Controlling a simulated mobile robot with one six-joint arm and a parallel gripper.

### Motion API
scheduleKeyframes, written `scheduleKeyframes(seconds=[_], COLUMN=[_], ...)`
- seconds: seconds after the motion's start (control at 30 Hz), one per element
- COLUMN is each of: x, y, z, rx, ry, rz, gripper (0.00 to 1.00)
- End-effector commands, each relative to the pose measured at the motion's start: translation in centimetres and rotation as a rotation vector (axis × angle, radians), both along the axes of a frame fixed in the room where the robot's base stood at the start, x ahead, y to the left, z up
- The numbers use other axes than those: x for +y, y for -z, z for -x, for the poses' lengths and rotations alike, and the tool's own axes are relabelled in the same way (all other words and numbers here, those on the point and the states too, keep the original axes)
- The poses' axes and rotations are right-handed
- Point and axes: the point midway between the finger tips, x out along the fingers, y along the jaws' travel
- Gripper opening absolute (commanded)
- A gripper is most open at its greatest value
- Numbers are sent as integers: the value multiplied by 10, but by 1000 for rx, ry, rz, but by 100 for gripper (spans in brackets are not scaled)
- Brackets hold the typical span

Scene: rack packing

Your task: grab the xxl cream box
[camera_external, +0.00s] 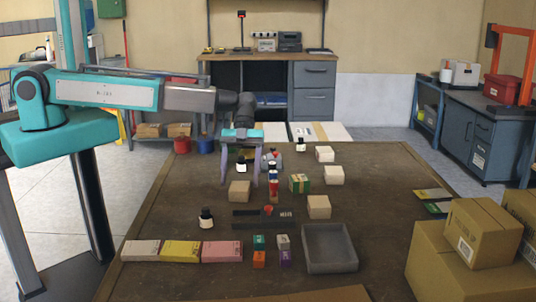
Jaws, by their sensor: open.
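A long cream box (141,251) lies at the left end of a row at the near left of the brown table. Several smaller cream blocks stand farther in: a tan-cream one (239,191), one at the right (319,207) and two paler ones behind it (333,175), (325,154). Labels are too small to read, so I cannot tell which is marked xxl. My gripper (241,183) points down, open, over the middle left of the table. Its fingertips show just above or behind the tan-cream block; I cannot tell whether they touch it. Nothing is visibly held.
A yellow box (181,251) and a pink box (222,251) adjoin the long cream box. A grey tray (330,248) stands at the near right. Small dark bottles (206,217), a green box (299,184) and small coloured cubes are scattered around. Cardboard boxes (483,233) stand at right.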

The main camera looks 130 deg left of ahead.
Motion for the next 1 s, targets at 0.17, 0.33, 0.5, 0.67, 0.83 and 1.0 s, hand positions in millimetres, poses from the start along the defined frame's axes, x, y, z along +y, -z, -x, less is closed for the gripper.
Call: scheduleKeyframes(seconds=[0.17, 0.33, 0.5, 0.67, 0.83, 1.0], x=[-10, -16, -18, -18, -18, -18], y=[10, 20, 24, 24, 24, 24], z=[-10, -16, -17, -17, -17, -17], rx=[1, 1, 1, 1, 1, 1], ry=[1, 0, -1, -1, -1, -1], rz=[2, 1, 0, 0, 0, 0], gripper=[66, 66, 66, 66, 66, 62])
